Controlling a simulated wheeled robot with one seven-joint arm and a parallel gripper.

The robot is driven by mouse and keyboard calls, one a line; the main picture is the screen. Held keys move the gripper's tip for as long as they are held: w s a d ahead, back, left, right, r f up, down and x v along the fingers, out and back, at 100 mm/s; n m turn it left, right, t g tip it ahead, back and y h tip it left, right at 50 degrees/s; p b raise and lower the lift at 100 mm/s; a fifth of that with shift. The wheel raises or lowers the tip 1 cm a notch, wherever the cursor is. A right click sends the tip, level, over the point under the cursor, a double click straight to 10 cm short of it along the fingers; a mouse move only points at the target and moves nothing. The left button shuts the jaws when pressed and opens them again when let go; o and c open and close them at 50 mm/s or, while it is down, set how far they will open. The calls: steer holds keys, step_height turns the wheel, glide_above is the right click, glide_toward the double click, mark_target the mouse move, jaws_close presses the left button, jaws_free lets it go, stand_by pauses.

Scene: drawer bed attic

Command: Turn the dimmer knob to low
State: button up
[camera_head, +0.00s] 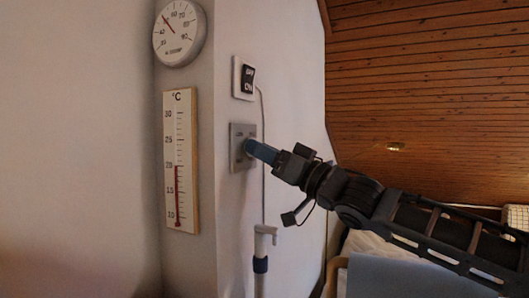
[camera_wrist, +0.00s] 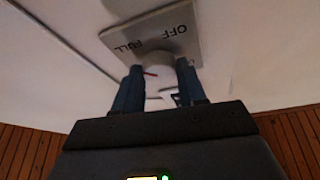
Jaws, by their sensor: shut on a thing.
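The dimmer plate (camera_head: 238,131) is a grey square on the white wall, right of the corner edge. In the wrist view the plate (camera_wrist: 150,31) carries the words "OFF" and "FULL". The pale round dimmer knob (camera_wrist: 160,76) stands out from the plate, with a small red mark on its left side. My gripper (camera_head: 249,147) reaches the plate from the right. In the wrist view its two blue fingers (camera_wrist: 158,70) are shut on the knob, one on each side. In the head view the fingers mostly hide the knob. Its exact setting cannot be told.
A thermometer (camera_head: 180,160) and a round dial (camera_head: 180,32) are on the wall to the left. A pale pole (camera_head: 262,245) stands below the gripper.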

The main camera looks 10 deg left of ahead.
steer(key=shift+c, duration=1)
steer(key=shift+f+n, duration=0.1)
steer(key=shift+n, duration=0.2)
steer(key=shift+w+r+m+g+h+b, duration=0.15)
steer(key=shift+m+g+h+b, duration=0.7)
steer(key=shift+m, duration=4.8)
steer(key=shift+r+m+g+h+b, duration=0.25)
steer(key=shift+m+g+h, duration=1.25)
steer(key=shift+m, duration=4.2)
steer(key=shift+w+r+m+g+h+b, duration=0.1)
steer(key=shift+r+m+g+h+b, duration=0.65)
steer(key=shift+m, duration=4.9)
steer(key=shift+f+g+h, duration=0.4)
steer(key=shift+f+g, duration=0.1)
